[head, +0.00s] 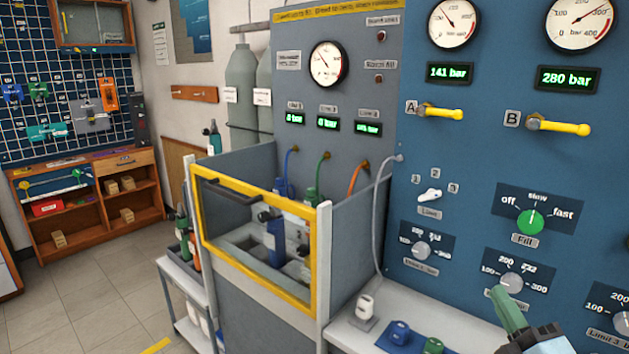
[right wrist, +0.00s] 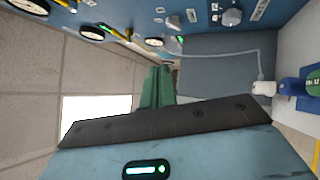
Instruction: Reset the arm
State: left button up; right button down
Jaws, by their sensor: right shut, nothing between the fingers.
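My right gripper (head: 508,308) shows at the lower right of the head view, its green fingers together and empty, in front of the blue panel (head: 400,280) just by the lower grey knob (head: 511,284). I cannot tell whether it touches the knob. In the right wrist view the shut green fingers (right wrist: 157,88) point away from the dark gripper body, with nothing between them. My left gripper is not in the head view.
A white-topped bench (head: 350,339) below the panel carries a white fitting (head: 366,306), a blue fitting (head: 398,332) and a green one (head: 433,345). A yellow-framed test bay (head: 322,255) stands to the left. Yellow valve handles (head: 440,112) stick out from the panel. Floor (head: 110,290) at left is clear.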

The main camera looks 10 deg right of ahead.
jog(key=s+a+f+m+g+p, duration=0.1)
jog(key=s+a+f+m+g, duration=0.15)
jog(key=f, duration=0.35)
jog(key=s+a+f+m+g+p, duration=0.1)
jog(key=s+a+f+m+g, duration=0.1)
jog(key=s+f+m, duration=0.3)
jog(key=s+a+f+m+g+p, duration=0.1)
jog(key=s+a+f+g, duration=0.1)
jog(key=f, duration=0.6)
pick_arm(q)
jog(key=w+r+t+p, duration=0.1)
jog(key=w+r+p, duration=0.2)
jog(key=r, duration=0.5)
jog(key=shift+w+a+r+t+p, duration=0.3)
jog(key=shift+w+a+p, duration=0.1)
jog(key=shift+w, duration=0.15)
pick_arm(e)
jog(key=s+a+f+m+g+y, duration=0.1)
jog(key=s+a+f+m+g, duration=0.2)
jog(key=s, duration=0.7)
jog(key=s+a+f+m+g+y, duration=0.1)
jog(key=s+a+f+m+g, duration=0.3)
jog(key=s+a+f, duration=0.4)
jog(key=s+f+m, duration=0.1)
jog(key=s+f, duration=0.1)
jog(key=s, duration=0.1)
jog(key=shift+s, duration=0.25)
jog(key=shift+d, duration=0.1)
